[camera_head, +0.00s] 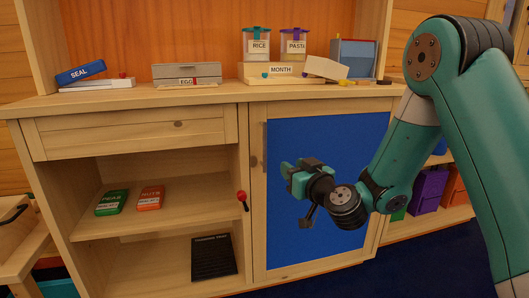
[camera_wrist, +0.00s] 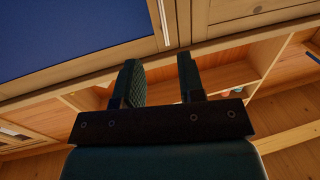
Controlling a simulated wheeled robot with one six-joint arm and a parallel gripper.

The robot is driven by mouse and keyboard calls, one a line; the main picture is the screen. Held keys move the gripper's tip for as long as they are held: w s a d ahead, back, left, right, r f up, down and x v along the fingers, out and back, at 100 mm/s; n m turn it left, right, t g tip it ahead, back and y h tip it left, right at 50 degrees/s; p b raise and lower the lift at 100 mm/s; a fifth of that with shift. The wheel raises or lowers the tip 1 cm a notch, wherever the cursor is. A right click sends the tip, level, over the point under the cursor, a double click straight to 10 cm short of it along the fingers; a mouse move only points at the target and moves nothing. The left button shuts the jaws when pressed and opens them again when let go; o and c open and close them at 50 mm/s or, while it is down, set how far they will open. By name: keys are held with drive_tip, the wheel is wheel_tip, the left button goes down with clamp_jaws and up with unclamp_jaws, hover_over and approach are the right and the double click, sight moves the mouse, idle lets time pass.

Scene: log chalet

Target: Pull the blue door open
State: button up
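The blue door (camera_head: 318,220), a blue panel in a light wood frame, is the right part of the wooden cabinet and looks closed. It also shows in the wrist view (camera_wrist: 70,35) at the upper left. Its slim upright handle (camera_head: 265,148) is on the door's left side; in the wrist view the handle (camera_wrist: 164,22) is a pale bar at the top middle. My gripper (camera_head: 287,173) is in front of the door, right of the handle and a little lower. In the wrist view its two fingers (camera_wrist: 162,80) stand apart with nothing held between them; the handle appears beyond them.
A red-knobbed lever (camera_head: 242,197) sticks out left of the door. Open shelves at left hold green and orange packets (camera_head: 150,199) and a black board (camera_head: 213,257). The countertop above bears jars (camera_head: 257,43) and boxes. More open shelving (camera_head: 430,223) is at right.

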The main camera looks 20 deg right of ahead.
drive_tip(key=p, duration=1.1)
approach(265, 147)
drive_tip(key=w, duration=0.5)
drive_tip(key=w+a, duration=0.1)
drive_tip(key=w, duration=0.3)
drive_tip(key=shift+a+p, duration=0.35)
drive_tip(key=shift+w+a, duration=0.1)
drive_tip(key=shift+w, duration=0.6)
clamp_jaws()
